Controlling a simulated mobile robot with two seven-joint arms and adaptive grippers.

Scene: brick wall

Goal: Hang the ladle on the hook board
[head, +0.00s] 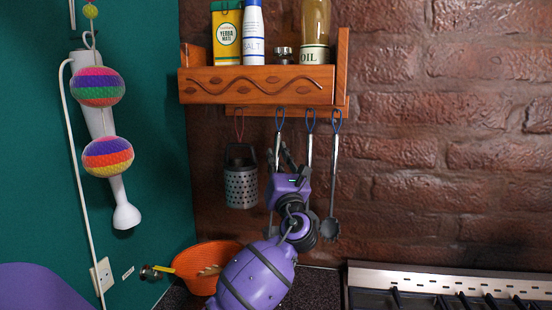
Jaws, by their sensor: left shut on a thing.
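The hook board (205,85) is a wooden shelf with a hook rail under it on the brick wall. My left gripper (287,160) is in front of the hanging utensils, fingers pointing up, shut on a thin metal handle that looks like the ladle (279,128). The ladle's blue loop is at the rail, but I cannot tell whether it is over a hook. Its lower end is largely hidden behind my gripper and wrist. Two more utensils with blue loops, one (310,145) beside it and one (333,175) farther right, hang from the rail. My right gripper is not in view.
A metal grater (241,187) hangs left of my gripper. A yellow box (227,38), a salt container (253,35), a small jar (284,55) and an oil bottle (315,30) stand on the shelf. Below are an orange bowl (195,262) and a stove (450,282).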

